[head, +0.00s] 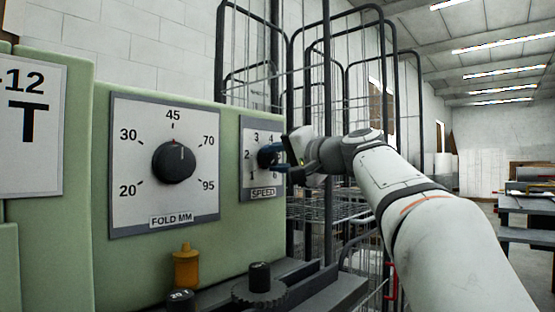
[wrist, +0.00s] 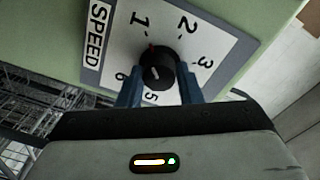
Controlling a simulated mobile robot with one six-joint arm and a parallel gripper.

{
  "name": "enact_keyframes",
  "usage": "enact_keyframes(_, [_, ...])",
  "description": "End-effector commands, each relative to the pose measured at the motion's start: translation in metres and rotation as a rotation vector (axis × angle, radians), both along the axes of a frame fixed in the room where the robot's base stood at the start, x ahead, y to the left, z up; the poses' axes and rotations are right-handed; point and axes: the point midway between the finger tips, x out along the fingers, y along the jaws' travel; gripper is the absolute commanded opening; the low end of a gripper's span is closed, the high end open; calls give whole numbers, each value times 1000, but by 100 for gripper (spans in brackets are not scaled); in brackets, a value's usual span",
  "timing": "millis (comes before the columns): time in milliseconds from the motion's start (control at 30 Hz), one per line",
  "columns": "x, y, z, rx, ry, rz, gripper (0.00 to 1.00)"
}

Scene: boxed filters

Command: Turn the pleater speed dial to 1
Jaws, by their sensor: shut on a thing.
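The speed dial (wrist: 158,67) is a round black knob on a white plate marked SPEED, with numbers 1 to 6 around it. My gripper (wrist: 160,84) is shut on it, with one blue finger on each side. In the wrist view a small red mark at the knob's edge lines up with the tick at 1. A short white line also shows on the knob's face. In the head view the speed plate (head: 247,134) is at the panel's right end, and my gripper (head: 271,156) hides most of the knob.
A larger fold dial (head: 174,161) marked FOLD MM is to the left on the green panel (head: 240,255). An orange knob (head: 186,266) and a black knurled knob (head: 260,287) stand below. A wire cage trolley (head: 327,220) stands close behind my arm.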

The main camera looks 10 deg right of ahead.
Motion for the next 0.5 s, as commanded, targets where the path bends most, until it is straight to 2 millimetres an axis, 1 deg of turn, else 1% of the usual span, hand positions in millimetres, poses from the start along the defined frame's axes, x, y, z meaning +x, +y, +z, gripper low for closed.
enact_keyframes(33, [0, -1, 1, 1, -3, -4, 33])
enact_keyframes(300, [0, 0, 1, 1, -2, -1, 54])
enact_keyframes(500, [0, 0, 1, 2, -1, 0, 54])
